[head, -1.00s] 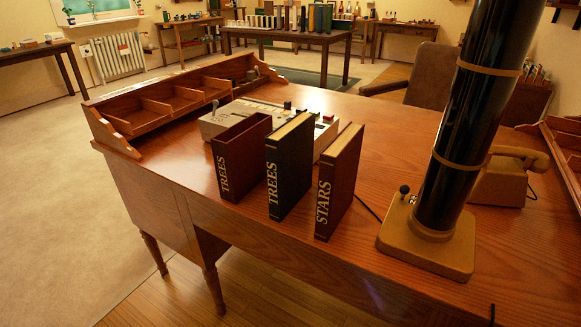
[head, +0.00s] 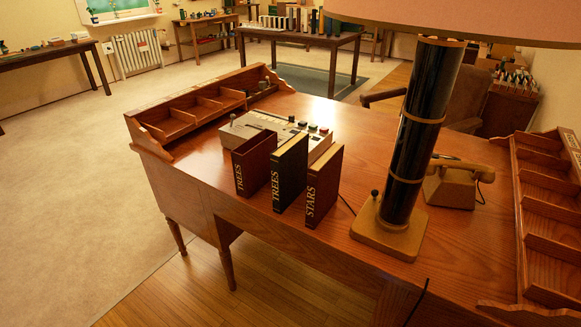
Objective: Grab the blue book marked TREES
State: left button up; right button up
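Three books stand upright in a row on the wooden desk (head: 380,250) in the head view. The middle one is a dark, blue-black book marked TREES (head: 288,178), the tallest of the three. To its left stands a reddish-brown book also marked TREES (head: 252,168). To its right stands a reddish-brown book marked STARS (head: 323,183). Narrow gaps separate the books. Neither of my grippers is in view.
A lamp with a dark column (head: 423,130) and a tan telephone (head: 450,185) stand right of the books. A grey device with knobs (head: 262,122) sits behind them. Wooden organizers line the desk's left (head: 160,138) and right (head: 548,243) ends.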

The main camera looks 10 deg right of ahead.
aim_at(289, 162)
jog(key=u, duration=1.3)
jog(key=i, duration=1.4)
